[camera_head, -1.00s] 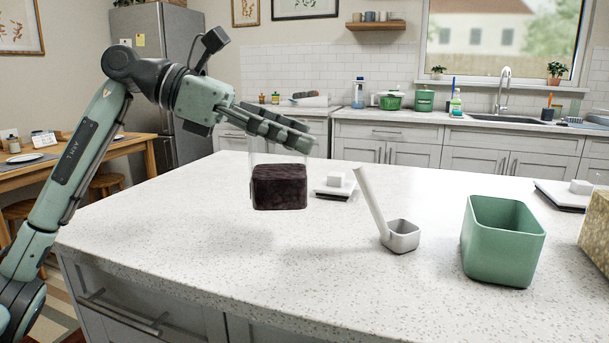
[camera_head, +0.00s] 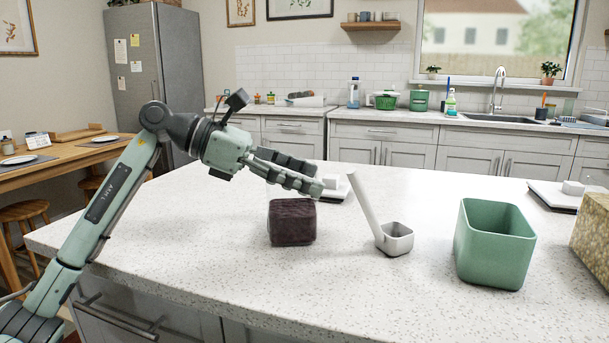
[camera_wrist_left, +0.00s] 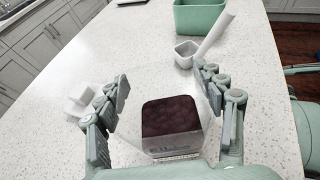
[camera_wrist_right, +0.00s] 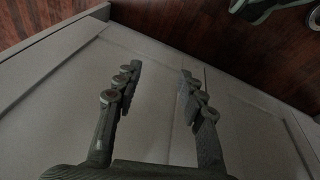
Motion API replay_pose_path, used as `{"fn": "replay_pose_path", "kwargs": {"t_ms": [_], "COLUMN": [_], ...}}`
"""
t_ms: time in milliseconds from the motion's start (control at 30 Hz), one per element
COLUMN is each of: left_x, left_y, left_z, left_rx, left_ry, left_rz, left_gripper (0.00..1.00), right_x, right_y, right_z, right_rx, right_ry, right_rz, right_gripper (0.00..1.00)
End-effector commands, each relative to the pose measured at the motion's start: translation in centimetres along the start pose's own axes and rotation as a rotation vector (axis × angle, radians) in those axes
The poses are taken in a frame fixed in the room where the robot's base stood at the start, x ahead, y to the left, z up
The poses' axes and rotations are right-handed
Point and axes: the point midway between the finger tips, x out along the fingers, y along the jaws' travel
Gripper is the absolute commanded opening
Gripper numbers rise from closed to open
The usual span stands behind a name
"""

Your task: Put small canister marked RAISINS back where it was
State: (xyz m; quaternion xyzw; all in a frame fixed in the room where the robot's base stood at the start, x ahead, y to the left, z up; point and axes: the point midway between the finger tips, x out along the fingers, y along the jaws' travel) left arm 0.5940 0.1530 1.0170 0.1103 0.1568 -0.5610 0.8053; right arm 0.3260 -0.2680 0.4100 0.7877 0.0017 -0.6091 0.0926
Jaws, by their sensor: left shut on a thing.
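The clear small canister with dark raisins (camera_head: 292,222) is at the worktop's middle left in the head view. In the left wrist view the canister (camera_wrist_left: 170,115) sits between my fingers, with partly readable lettering on its near side. My left gripper (camera_head: 312,177) is shut on the canister's upper part, one finger on each side. I cannot tell whether its base touches the worktop. In the right wrist view my right gripper (camera_wrist_right: 160,78) is open and empty, in front of grey cabinet panels.
On the white speckled worktop (camera_head: 180,220), a white scoop (camera_head: 394,241) stands right of the canister, then an open green bin (camera_head: 492,245) and a patterned tan box (camera_head: 592,232). The worktop's front left is clear.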

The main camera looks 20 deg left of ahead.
Motion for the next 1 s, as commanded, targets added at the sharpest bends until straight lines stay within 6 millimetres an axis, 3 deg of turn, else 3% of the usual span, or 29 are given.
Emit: {"fn": "replay_pose_path", "kwargs": {"t_ms": [133,167,300,733,800,1000], "left_x": [0.1,0.1,0.1,-0.1,-1.2,-5.5], "left_y": [0.0,0.0,0.0,0.0,0.1,0.1], "left_z": [-0.2,-0.2,-0.2,0.3,-0.1,-0.1], "left_rx": [0.001,0.000,0.000,0.000,-0.001,-0.001], "left_ry": [-0.002,0.000,0.000,0.000,0.002,0.001], "left_rz": [0.001,0.000,0.000,0.000,0.005,0.006], "left_gripper": [0.13,0.72,0.89,0.89,0.89,0.89], "right_x": [-0.1,-0.4,-0.8,-0.5,0.3,-0.7], "right_y": [0.0,0.0,0.1,0.3,0.2,0.3], "right_z": [-0.1,-0.2,-0.7,-0.2,0.5,-0.2], "right_rx": [-0.001,-0.001,0.000,0.001,0.000,-0.002], "right_ry": [-0.001,0.002,0.015,0.003,-0.012,-0.002], "right_rz": [0.002,0.003,0.003,0.003,0.005,0.010], "right_gripper": [0.40,0.40,0.40,0.40,0.40,0.40]}}
